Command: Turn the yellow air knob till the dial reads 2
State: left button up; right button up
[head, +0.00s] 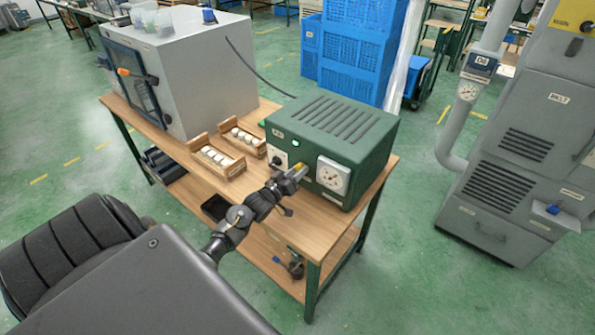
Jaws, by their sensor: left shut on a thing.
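The green air box (345,121) stands on the right end of the wooden bench, with a slotted top and a small lit green lamp. My left gripper (296,173) reaches in from the lower left to the front of the box. It is shut on the yellow air knob (298,167), of which only a little yellow shows between the fingers. My right gripper is out of view.
Two wooden trays (219,172) with white round pieces sit left of the box. A grey cabinet (205,75) with an orange handle stands behind them. Blue crates (355,55) are stacked behind the bench (258,187). A grey machine (520,150) stands right, across clear green floor.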

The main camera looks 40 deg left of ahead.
pick_arm(q)
jog(key=o, duration=1)
jog(key=s+b, duration=0.2)
jog(key=s, duration=0.8)
jog(key=shift+s+d, duration=0.15)
jog(key=shift+s, duration=0.25)
